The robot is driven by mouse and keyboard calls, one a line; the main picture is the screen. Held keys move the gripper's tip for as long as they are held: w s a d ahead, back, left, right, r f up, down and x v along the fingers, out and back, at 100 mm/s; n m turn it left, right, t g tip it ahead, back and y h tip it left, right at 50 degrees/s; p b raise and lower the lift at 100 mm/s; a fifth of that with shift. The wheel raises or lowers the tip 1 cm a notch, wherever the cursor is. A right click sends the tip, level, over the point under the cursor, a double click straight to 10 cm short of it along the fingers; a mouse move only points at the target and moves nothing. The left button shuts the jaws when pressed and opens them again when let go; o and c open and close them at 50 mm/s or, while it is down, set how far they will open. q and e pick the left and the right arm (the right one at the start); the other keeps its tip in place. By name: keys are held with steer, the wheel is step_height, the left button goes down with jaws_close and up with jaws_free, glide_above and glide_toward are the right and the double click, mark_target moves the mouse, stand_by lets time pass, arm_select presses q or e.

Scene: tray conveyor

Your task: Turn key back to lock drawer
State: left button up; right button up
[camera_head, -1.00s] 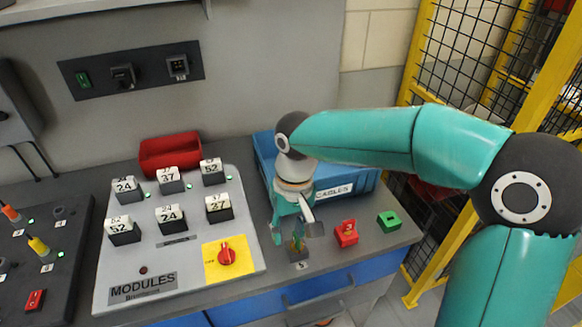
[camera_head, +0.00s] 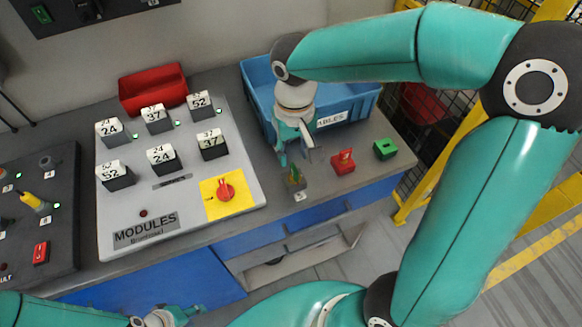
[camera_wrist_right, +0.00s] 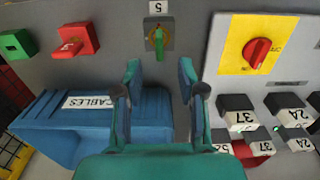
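A green key (camera_wrist_right: 159,42) stands in a small dark lock block (camera_wrist_right: 158,24) labelled 5 in the right wrist view; its grip runs up and down there. In the head view the lock block (camera_head: 296,181) sits near the front edge of the grey bench, above the blue drawer fronts (camera_head: 262,236). My right gripper (camera_wrist_right: 160,76) is open, its fingers either side of the key's line but short of it, touching nothing. In the head view my right gripper (camera_head: 296,154) is just behind the lock. My left gripper (camera_head: 184,313) is low at the bottom edge, its fingers unclear.
A blue CABLES bin (camera_head: 364,103) stands behind my right gripper. A red block (camera_head: 343,162) and green block (camera_head: 385,149) lie right of the lock. The MODULES panel (camera_head: 190,209) with a red rotary switch (camera_head: 225,191) is left. A yellow fence stands at right.

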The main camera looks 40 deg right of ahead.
mark_target(294, 168)
step_height(294, 168, down, 7)
steer(key=shift+r, duration=0.15)
jaws_close()
steer(key=shift+n+p, duration=0.3)
steer(key=shift+n, duration=1.2)
steer(key=shift+s, duration=0.1)
steer(key=shift+n+p, duration=0.3)
steer(key=shift+n, duration=1.2)
